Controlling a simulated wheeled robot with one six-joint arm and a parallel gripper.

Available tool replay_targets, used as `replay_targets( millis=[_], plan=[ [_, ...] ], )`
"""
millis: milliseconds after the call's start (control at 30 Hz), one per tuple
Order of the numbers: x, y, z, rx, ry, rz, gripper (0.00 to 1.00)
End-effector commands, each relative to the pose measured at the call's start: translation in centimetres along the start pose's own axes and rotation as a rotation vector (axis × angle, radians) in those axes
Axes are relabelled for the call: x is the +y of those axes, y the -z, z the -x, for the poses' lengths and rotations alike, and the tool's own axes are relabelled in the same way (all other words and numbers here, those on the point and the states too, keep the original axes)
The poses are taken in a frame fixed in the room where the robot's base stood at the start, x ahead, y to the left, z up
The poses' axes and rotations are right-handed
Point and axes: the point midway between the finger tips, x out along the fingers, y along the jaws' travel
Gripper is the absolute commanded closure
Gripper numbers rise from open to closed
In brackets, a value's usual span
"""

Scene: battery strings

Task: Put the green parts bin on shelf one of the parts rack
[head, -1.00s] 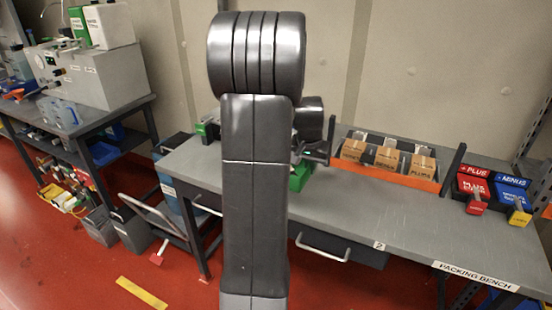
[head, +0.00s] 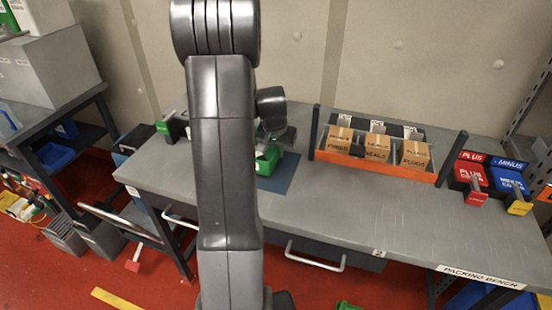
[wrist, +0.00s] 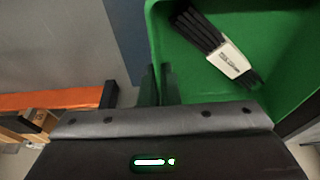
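The green parts bin (head: 267,160) is over a blue mat (head: 282,178) on the packing bench, partly hidden behind my arm. In the wrist view the bin (wrist: 200,75) fills the upper right, with a bundle of black parts in a white band inside. My gripper (wrist: 160,85) has its two fingers close together on the bin's left wall, and the wall runs between them. In the head view my gripper (head: 276,138) is at the bin's far side, mostly hidden. Whether the bin is clear of the mat is hard to tell. No shelf marked one is readable.
An orange tray (head: 375,170) with several cardboard boxes stands right of the bin. Red (head: 471,175) and blue (head: 511,185) bins stand at the bench's right end. A perforated metal upright (head: 536,90) is at the right edge. The bench front middle is clear.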

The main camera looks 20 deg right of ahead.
Motion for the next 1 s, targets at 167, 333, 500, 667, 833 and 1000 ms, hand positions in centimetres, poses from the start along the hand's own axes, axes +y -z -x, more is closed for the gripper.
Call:
replay_targets(
  millis=[167, 333, 500, 667, 833, 1000],
  plan=[
    [0.0, -0.6, -2.2, -0.003, -0.001, 0.002, 1.0],
    [0.0, -1.0, -3.6, -0.001, 0.0, 0.0, 1.0],
    [0.0, -1.0, -3.7, 0.001, 0.0, 0.0, 1.0],
    [0.0, -1.1, -4.0, 0.001, 0.0, 0.0, 1.0],
    [0.0, -1.1, -3.9, 0.0, 0.0, 0.0, 0.76],
    [0.0, -1.1, -3.9, 0.0, 0.0, 0.0, 0.76]
  ],
)
